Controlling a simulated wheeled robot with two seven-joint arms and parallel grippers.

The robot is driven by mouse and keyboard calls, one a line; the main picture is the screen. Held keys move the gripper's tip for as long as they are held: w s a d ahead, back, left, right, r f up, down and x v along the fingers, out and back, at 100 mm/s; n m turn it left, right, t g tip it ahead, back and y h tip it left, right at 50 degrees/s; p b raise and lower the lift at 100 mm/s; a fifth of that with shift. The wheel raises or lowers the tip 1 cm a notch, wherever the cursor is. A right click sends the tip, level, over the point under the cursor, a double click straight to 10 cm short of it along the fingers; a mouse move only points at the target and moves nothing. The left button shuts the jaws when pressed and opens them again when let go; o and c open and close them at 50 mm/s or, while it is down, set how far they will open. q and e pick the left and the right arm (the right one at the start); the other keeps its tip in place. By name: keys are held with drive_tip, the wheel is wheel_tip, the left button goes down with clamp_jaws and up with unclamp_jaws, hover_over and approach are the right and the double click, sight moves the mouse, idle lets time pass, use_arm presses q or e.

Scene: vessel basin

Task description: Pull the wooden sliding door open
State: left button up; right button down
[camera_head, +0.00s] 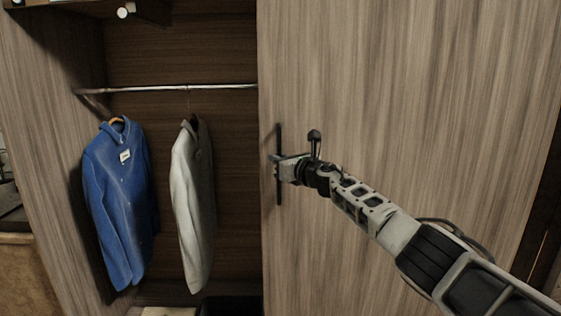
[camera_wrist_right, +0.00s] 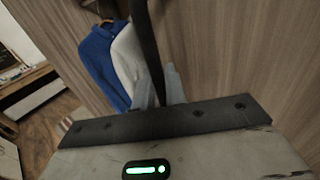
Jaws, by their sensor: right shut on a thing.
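The wooden sliding door (camera_head: 400,80) is a tall wood-grain panel covering the right part of the wardrobe in the head view. A dark vertical bar handle (camera_head: 279,140) is on its left edge. The handle (camera_wrist_right: 147,50) also shows in the right wrist view, running down between the fingers. My right gripper (camera_head: 277,166) is shut on the handle. The fingertips (camera_wrist_right: 160,90) partly show beside the bar in the wrist view. The left part of the wardrobe is open. My left gripper is not in view.
In the wrist view, wooden floor (camera_wrist_right: 45,135) and a low cabinet (camera_wrist_right: 30,90) show at the left.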

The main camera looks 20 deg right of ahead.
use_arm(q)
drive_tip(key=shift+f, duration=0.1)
use_arm(e)
drive_tip(key=c, duration=1.5)
unclamp_jaws()
drive_tip(key=shift+c, duration=0.2)
drive_tip(key=shift+d, duration=0.15)
